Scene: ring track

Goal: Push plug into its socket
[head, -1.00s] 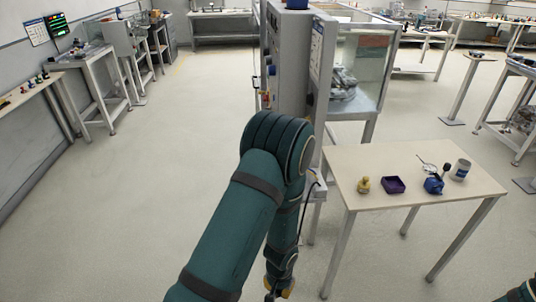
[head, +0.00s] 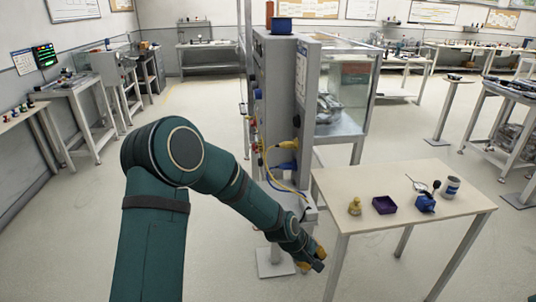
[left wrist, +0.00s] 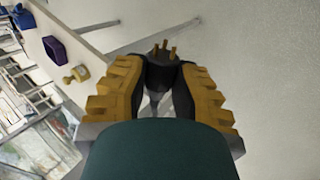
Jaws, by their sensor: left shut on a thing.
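My left gripper (head: 312,257) is low in front of the grey cabinet, just left of the near table's front-left leg. Its yellow fingers are shut on the plug (head: 318,267). In the left wrist view, the dark plug (left wrist: 161,72) sits between the fingers, with several brass prongs pointing away from the gripper. The grey cabinet (head: 279,85) carries yellow and blue fittings on its side, above and behind the gripper. I cannot tell which fitting, if any, is the socket. The plug touches no fitting. My right gripper is not in view.
The near table (head: 340,185) stands right of the gripper. A yellow cable (head: 285,186) hangs by the cabinet. The floor at left is open.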

